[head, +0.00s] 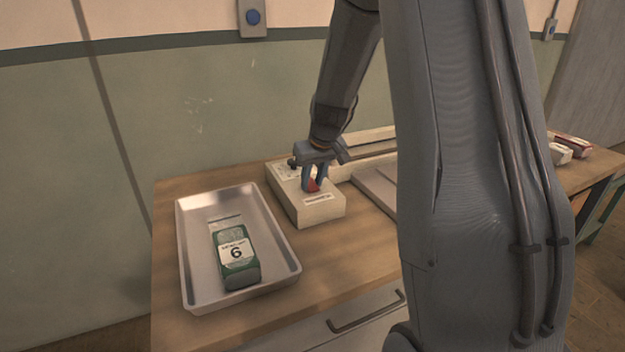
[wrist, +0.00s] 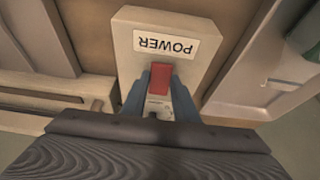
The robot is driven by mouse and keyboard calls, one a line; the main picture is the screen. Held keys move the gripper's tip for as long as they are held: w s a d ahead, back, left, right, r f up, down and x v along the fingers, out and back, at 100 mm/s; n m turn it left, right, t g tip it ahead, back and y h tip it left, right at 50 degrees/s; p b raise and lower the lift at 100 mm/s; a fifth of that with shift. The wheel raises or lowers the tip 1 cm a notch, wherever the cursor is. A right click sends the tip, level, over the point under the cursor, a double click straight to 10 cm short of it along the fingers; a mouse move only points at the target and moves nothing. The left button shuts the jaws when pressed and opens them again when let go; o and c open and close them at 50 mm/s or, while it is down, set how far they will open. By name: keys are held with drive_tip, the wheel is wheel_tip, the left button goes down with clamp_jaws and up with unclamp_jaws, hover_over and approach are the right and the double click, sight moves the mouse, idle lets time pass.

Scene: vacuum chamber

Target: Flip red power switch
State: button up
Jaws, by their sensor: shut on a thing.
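The red power switch (head: 313,184) sits on top of a cream box (head: 318,209) on the wooden table. My gripper (head: 312,180) reaches down from above onto the box. Its blue fingers (wrist: 160,85) lie on the left and right of the red switch and are shut on it. The fingers hide the sides of the switch, and I cannot tell which way it is tilted.
Red and white boxes (head: 571,144) are at the far right. My arm hides part of the table.

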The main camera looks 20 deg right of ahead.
drive_tip(key=shift+r+p, duration=0.15)
drive_tip(key=shift+p, duration=0.25)
drive_tip(key=p, duration=0.2)
drive_tip(key=g+p, duration=0.1)
drive_tip(key=shift+w+a+r+g+p, duration=0.1)
drive_tip(key=shift+w+r+g+p, duration=0.05)
drive_tip(key=shift+w+g+p, duration=0.4)
drive_tip(key=shift+g+p, duration=0.3)
drive_tip(key=shift+g, duration=0.15)
drive_tip(key=shift+w+g, duration=0.1)
drive_tip(key=shift+g, duration=0.6)
drive_tip(key=o, duration=1.1)
drive_tip(key=shift+c, duration=0.2)
